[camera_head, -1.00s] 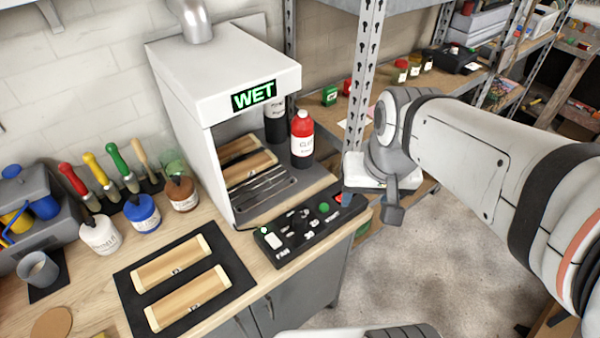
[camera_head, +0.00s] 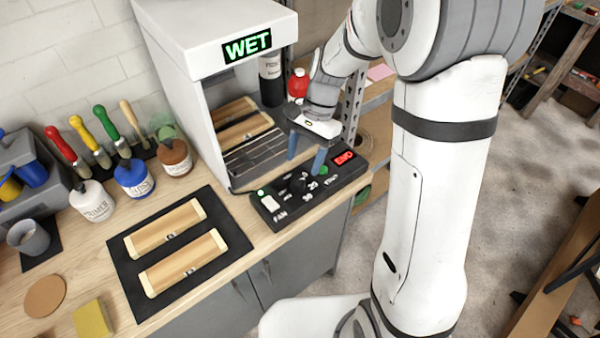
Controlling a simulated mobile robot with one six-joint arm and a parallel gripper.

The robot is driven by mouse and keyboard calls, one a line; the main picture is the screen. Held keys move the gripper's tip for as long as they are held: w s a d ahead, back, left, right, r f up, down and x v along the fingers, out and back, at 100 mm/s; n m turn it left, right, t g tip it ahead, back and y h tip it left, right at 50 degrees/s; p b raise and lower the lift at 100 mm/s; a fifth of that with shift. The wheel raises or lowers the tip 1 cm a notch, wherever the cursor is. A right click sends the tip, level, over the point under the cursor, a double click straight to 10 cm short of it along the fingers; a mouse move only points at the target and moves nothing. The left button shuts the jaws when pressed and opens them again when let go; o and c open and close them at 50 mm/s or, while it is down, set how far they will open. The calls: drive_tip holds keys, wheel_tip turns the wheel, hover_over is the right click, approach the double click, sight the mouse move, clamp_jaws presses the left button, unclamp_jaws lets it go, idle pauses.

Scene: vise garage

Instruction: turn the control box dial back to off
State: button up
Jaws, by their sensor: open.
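The black control box (camera_head: 273,216) lies on the workbench in front of the white cabinet. It has a white fan switch with a green light at its left end. A black dial (camera_head: 298,184) with numbers around it is in the middle, and a red display and a green button are at the right. My gripper (camera_head: 305,163) is open, its two blue-grey fingers pointing down above the back right part of the box. I cannot tell whether the fingertips touch the box. The gripper hides part of the box's back edge.
The white cabinet (camera_head: 205,50) shows a green "WET" sign and holds wooden pieces on a rack. A red bottle (camera_head: 298,84) stands behind my gripper. A black mat (camera_head: 120,262) with two wooden pieces lies left of the box. Jars and brushes stand further left.

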sight(298, 178)
drive_tip(key=x, duration=0.5)
drive_tip(key=shift+s+f, duration=0.15)
drive_tip(key=shift+f, duration=0.15)
drive_tip(key=shift+c, duration=0.5)
drive_tip(key=c, duration=0.9)
drive_tip(key=shift+o, duration=0.2)
